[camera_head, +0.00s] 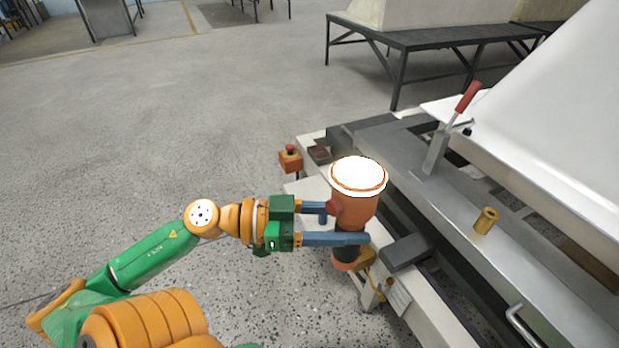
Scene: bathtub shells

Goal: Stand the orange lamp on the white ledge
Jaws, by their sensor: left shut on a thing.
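The orange lamp (352,212) has a round white top with an orange ring and a dark band lower down. It is upright, or nearly so, in front of the machine's left edge. My left gripper (350,224) comes in from the left and is shut on the lamp's body, with its blue fingers on it. A white ledge (309,189) shows in part just left of the lamp, on the machine's side. The lamp hides some of it. Whether the lamp's base touches anything cannot be told. My right gripper is not in view.
A red-handled lever (456,120) and a brass post (486,221) stand on the grey machine frame (415,165). A large white shell (555,110) slopes up at right. An orange box with a red button (291,159) sits behind the ledge. The floor at left is clear.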

